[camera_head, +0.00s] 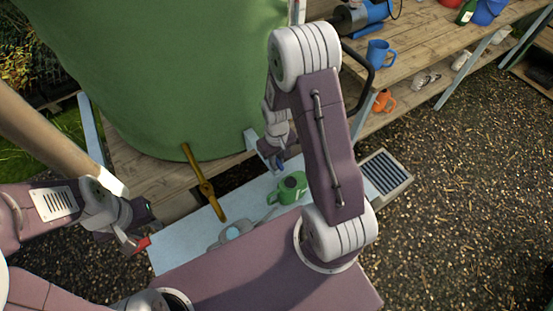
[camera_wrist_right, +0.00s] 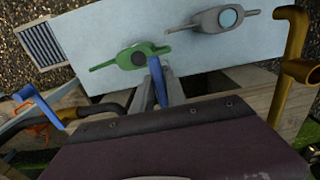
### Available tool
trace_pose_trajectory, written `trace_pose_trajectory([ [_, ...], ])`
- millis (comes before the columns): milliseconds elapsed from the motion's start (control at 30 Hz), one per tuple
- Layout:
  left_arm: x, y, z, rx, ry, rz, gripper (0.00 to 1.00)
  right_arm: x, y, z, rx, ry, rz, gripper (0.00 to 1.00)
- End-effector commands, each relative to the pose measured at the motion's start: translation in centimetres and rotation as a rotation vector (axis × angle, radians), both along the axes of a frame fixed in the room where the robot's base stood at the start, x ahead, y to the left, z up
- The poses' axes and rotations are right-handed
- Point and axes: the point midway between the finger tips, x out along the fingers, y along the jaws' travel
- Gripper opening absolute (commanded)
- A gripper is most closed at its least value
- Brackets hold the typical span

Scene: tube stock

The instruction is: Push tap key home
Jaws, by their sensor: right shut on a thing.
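The green tap key (camera_head: 290,187), an oval body with an arm at each end and a dark round centre, lies on the pale blue bench (camera_head: 178,246). It also shows in the right wrist view (camera_wrist_right: 125,60). My right gripper (camera_head: 279,166) reaches down beside the green barrel, its fingertips (camera_wrist_right: 155,60) at the green piece and closed. A blue strip shows between its grey fingers; the exact contact is hidden. My left gripper (camera_head: 135,243), with a red part at its tip, is off the bench's left edge; its jaw gap is unclear.
A grey piece of like shape (camera_head: 235,233) lies left of the green one. A brass bar (camera_head: 205,188) stands further left. The large green barrel (camera_head: 170,70) blocks the back. A slatted grille (camera_head: 386,175) is at the right end. A blue mug (camera_head: 379,54) stands on the back shelf.

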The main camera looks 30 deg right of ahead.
Motion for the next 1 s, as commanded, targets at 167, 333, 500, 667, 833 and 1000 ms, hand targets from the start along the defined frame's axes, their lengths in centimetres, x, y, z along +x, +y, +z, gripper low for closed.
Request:
trace_pose_trajectory([
  [167, 0.0, 0.0, 0.0, 0.000, 0.000, 0.000, 0.36, 0.0, 0.0, 0.0, 0.000, 0.000, 0.000, 0.00],
  [333, 0.0, 0.0, 0.0, 0.000, 0.000, 0.000, 0.36, 0.0, 0.0, 0.0, 0.000, 0.000, 0.000, 0.40],
  [500, 0.0, 0.0, 0.0, 0.000, 0.000, 0.000, 0.36, 0.0, 0.0, 0.0, 0.000, 0.000, 0.000, 0.43],
  [667, 0.0, 0.0, 0.0, 0.000, 0.000, 0.000, 0.36, 0.0, 0.0, 0.2, 0.000, -0.001, 0.000, 0.43],
  [833, 0.0, 0.0, 0.6, 0.000, 0.000, 0.000, 0.36, 0.2, 0.0, 3.0, -0.001, -0.006, 0.000, 0.43],
  [1000, 0.0, 0.0, 1.1, 0.000, 0.000, 0.000, 0.36, 0.1, 0.0, 6.8, -0.001, -0.006, 0.000, 0.43],
])
